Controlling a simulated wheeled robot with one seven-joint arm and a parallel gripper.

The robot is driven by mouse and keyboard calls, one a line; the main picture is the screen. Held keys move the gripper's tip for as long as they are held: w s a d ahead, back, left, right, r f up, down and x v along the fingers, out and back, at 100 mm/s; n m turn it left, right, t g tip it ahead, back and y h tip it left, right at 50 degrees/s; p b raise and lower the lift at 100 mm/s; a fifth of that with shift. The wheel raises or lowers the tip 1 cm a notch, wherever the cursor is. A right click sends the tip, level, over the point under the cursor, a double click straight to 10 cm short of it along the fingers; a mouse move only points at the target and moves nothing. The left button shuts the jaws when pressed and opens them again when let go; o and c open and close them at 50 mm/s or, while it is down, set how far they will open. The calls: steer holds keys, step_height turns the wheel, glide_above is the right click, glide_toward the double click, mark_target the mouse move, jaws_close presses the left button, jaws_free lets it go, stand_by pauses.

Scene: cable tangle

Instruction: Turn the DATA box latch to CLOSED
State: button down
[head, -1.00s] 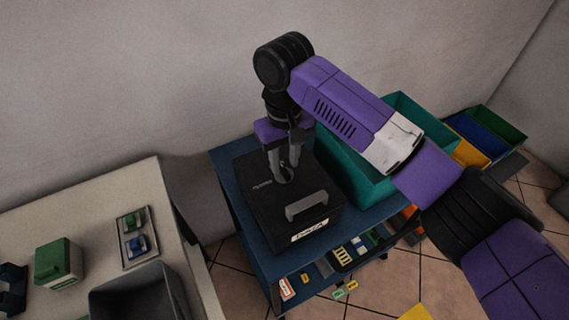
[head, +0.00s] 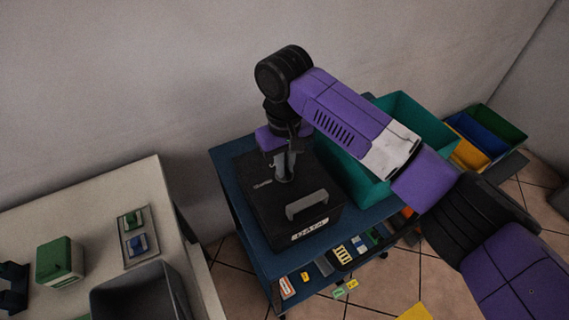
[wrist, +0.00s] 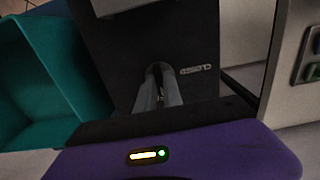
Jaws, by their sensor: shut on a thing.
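The black DATA box (head: 262,208) sits on the blue cart, with a white DATA label (head: 310,229) on its front side and a grey handle (head: 307,204) on its lid. My gripper (head: 284,178) points straight down at the lid behind the handle. In the wrist view my gripper (wrist: 161,96) has its fingers close together, shut on the latch, which is mostly hidden between them. The lettering CLOSED (wrist: 196,71) shows on the lid beside the fingers; it also shows small in the head view (head: 262,184).
A teal bin (head: 352,181) stands right beside the box on the blue cart (head: 226,157). Small parts lie on the cart's lower shelf. A pale table (head: 95,205) at left holds a grey bin (head: 140,292), a green box (head: 59,262) and a small tray (head: 138,251).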

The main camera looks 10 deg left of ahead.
steer(key=shift+r+n, duration=0.1)
steer(key=shift+n, duration=0.2)
steer(key=n+p, duration=0.2)
steer(key=shift+n, duration=0.4)
steer(key=n+p, duration=0.2)
steer(key=n, duration=0.3)
steer(key=n+p, duration=0.1)
steer(key=n, duration=0.3)
steer(key=shift+n, duration=0.4)
steer(key=n, duration=0.4)
steer(key=shift+n, duration=0.3)
steer(key=c, duration=1.5)
jaws_free()
